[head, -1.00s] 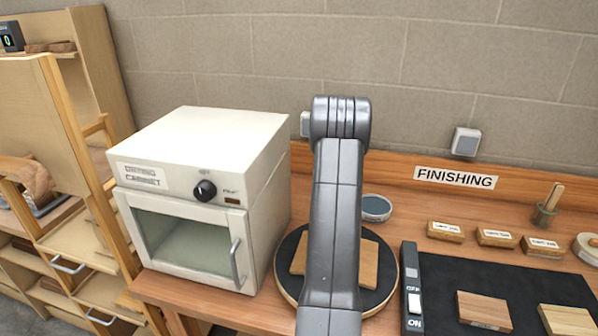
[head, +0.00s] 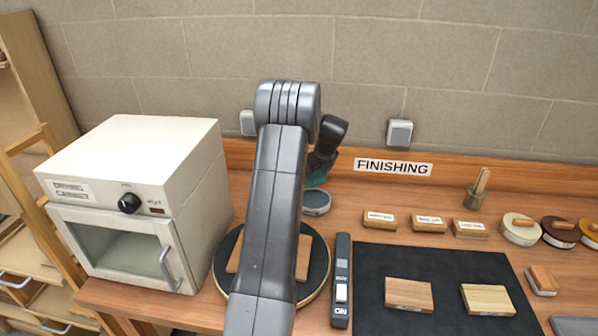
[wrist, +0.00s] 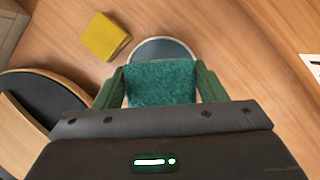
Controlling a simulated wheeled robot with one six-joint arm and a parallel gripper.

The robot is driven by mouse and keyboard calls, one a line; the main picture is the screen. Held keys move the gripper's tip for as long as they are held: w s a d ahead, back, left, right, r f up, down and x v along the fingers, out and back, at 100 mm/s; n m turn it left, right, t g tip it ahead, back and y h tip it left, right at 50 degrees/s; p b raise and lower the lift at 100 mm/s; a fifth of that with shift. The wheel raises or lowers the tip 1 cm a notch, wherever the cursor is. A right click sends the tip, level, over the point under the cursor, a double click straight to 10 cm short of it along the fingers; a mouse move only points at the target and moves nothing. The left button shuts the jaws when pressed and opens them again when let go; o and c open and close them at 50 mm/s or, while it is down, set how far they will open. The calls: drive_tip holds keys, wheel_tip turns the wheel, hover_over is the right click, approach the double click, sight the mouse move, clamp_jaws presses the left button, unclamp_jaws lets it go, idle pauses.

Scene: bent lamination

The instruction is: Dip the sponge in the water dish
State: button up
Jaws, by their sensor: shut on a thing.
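My gripper (wrist: 161,76) is shut on a teal-green sponge (wrist: 160,88), with a green finger on each side of it. The water dish (wrist: 160,46) is round and pale-rimmed with a grey-blue inside. In the wrist view the sponge covers the dish's near part. In the head view the sponge (head: 317,181) shows just above the dish (head: 316,203), partly hidden by my arm. I cannot tell whether sponge and water touch.
A yellow sponge-like block (wrist: 105,37) lies left of the dish in the wrist view. A round turntable (head: 318,262) with a wooden piece, a white oven (head: 150,165), a switch bar (head: 341,280) and labelled blocks (head: 429,224) stand around. A wall rises behind.

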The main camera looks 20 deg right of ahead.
drive_tip(key=shift+f+b, duration=2.1)
drive_tip(key=shift+f, duration=0.75)
drive_tip(key=shift+f+b, duration=0.35)
drive_tip(key=shift+f, duration=1.05)
drive_tip(key=shift+r, duration=0.1)
drive_tip(key=shift+r+p, duration=1.2)
drive_tip(key=shift+r, duration=0.25)
wheel_tip(320, 180, up, 3)
drive_tip(key=shift+f+p, duration=0.1)
drive_tip(key=shift+p, duration=1)
drive_tip(key=shift+r+p, duration=0.3)
drive_tip(key=shift+r, duration=0.85)
drive_tip(key=shift+s+f, duration=0.1)
drive_tip(key=shift+f, duration=0.05)
